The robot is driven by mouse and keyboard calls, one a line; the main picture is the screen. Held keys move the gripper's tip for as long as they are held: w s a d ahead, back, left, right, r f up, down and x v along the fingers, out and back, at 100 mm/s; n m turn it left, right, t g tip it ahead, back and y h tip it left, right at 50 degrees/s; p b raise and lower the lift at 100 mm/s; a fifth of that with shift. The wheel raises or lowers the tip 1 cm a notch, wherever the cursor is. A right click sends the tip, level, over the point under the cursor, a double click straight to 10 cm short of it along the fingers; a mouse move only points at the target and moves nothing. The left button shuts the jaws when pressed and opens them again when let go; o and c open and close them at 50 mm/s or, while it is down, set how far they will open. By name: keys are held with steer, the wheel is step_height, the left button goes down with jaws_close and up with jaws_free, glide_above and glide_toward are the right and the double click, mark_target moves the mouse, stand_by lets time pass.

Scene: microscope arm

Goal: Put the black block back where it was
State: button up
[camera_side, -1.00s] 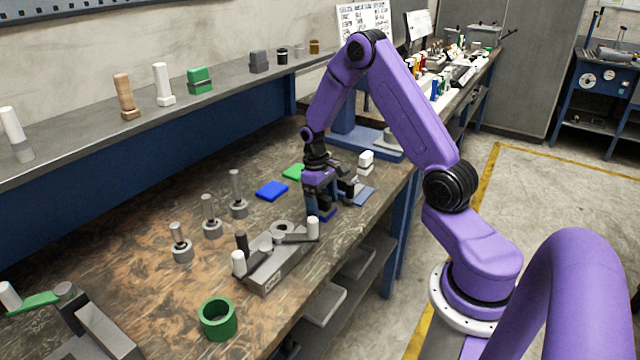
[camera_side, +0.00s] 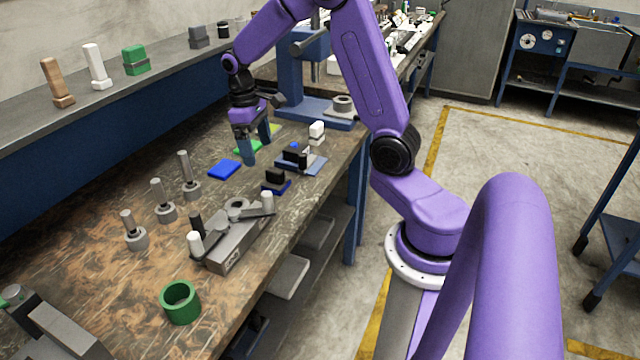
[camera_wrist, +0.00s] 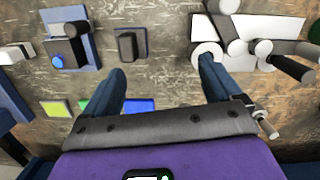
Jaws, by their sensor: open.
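A black block (camera_side: 275,176) sits on a small blue base on the bench, between the grey fixture and the blue-grey plate. It also shows in the wrist view (camera_wrist: 127,45), ahead of my fingers and apart from them. A second dark block (camera_side: 291,155) stands on the blue-grey plate (camera_side: 317,166) beside a blue knob (camera_side: 295,146). My gripper (camera_side: 257,148) is open and empty, above the bench behind the black block, near the coloured pads. In the wrist view its two fingers (camera_wrist: 162,75) are spread, with bare bench between them.
A grey fixture (camera_side: 226,253) with white-capped posts stands in front, near a green ring (camera_side: 180,302). Flat blue (camera_side: 224,169) and green pads lie near my gripper. Several grey pegs stand to the left. A blue stand (camera_side: 305,75) rises behind. A white piece (camera_side: 317,130) stands near the plate.

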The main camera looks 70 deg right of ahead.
steer(key=s+a+r+n+t, duration=0.1)
steer(key=s+a+r+n, duration=0.3)
steer(key=s+a, duration=0.75)
steer(key=s+a+n, duration=0.2)
steer(key=s+n, duration=0.1)
steer(key=s, duration=0.4)
steer(key=s+a+n, duration=0.3)
steer(key=s, duration=0.5)
steer(key=shift+s+n+t+y, duration=0.15)
steer(key=shift+n+t+y, duration=0.15)
steer(key=shift+n, duration=0.1)
